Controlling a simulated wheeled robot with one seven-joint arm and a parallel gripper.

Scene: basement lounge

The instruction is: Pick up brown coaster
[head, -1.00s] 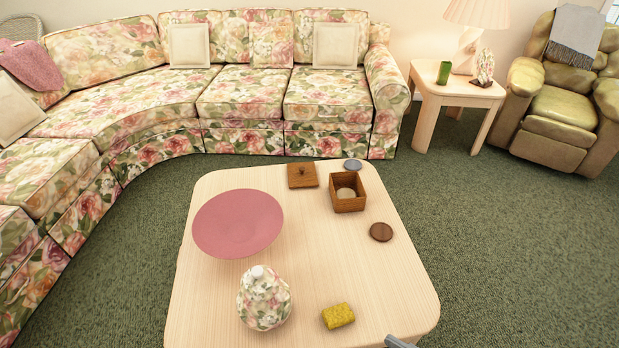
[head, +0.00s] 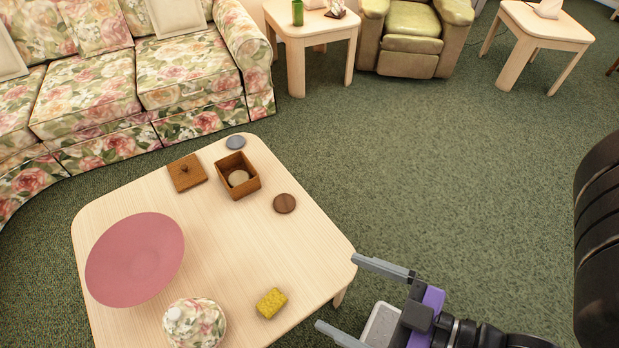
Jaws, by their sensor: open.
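The brown coaster (head: 285,203) is a dark, round wooden disc. It lies flat near the right edge of the pale wooden coffee table (head: 225,240), to the right of a square wooden box. My gripper (head: 338,293) is at the lower right, beside the table's near right corner. Its two grey fingers are spread wide and empty, pointing left. It is apart from the coaster, which is up and to the left of it. Nothing hides the coaster.
The table also bears an open wooden box (head: 229,187) with a round disc inside, its lid (head: 187,173), a grey-blue disc (head: 236,142), a pink dish (head: 135,260), a floral jar (head: 194,325) and a yellow sponge (head: 271,303). Green carpet (head: 430,170) right of the table is clear.

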